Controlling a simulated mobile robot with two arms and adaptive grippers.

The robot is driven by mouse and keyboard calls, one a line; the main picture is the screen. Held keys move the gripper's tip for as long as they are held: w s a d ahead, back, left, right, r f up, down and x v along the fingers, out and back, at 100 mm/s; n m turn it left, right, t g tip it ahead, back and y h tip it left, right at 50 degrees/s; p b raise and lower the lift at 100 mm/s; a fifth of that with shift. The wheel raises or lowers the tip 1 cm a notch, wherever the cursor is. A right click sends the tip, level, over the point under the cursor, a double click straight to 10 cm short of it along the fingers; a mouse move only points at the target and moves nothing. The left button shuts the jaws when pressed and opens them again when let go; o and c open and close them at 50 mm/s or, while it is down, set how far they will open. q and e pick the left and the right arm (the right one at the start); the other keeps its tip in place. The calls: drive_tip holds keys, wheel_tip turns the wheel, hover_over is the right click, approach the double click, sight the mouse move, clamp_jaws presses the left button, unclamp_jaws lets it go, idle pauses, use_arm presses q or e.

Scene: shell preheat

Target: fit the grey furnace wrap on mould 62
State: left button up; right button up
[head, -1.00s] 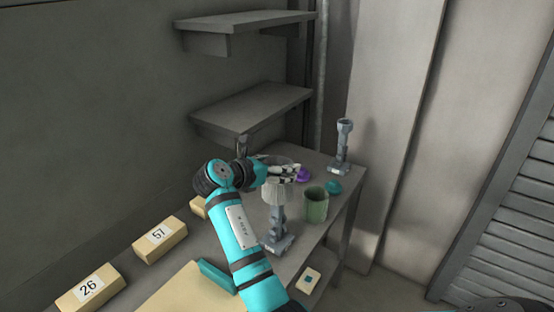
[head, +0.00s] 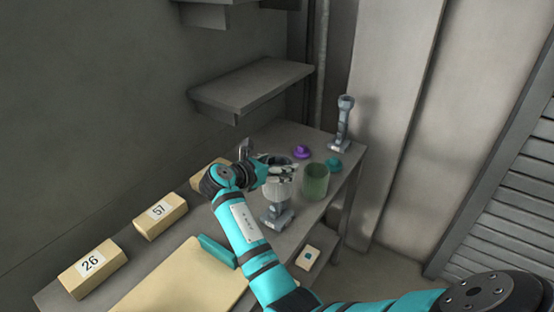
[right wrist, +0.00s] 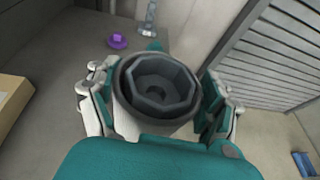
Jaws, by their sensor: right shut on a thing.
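My right gripper (head: 281,172) is shut on the grey furnace wrap (head: 276,190), a pale open ring, above the near workbench stand. In the right wrist view the wrap (right wrist: 150,123) sits between both fingers, with a dark eight-sided cup (right wrist: 158,86) inside its opening and a narrow gap around it. In the head view the wrap surrounds the upper part of the near mould (head: 277,217), whose grey stem and foot show below. Whether the wrap is fully seated is hidden. No number 62 is readable. My left gripper is out of view.
Boxes labelled 26 (head: 92,268) and 57 (head: 160,216) line the wall; a third box (head: 208,177) is partly hidden. A green cup (head: 316,182), teal piece (head: 333,164), purple piece (head: 302,152) and second mould (head: 343,125) stand farther back. A shelf (head: 250,84) overhangs.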

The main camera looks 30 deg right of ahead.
sight(268, 194)
drive_tip(key=shift+f+b, duration=1.5)
drive_tip(key=shift+f, duration=3.35)
drive_tip(key=shift+p, duration=0.55)
drive_tip(key=o, duration=1.1)
drive_tip(key=shift+c, duration=0.2)
drive_tip(key=shift+a, duration=0.15)
drive_tip(key=v, duration=0.7)
drive_tip(key=shift+s+a, duration=0.15)
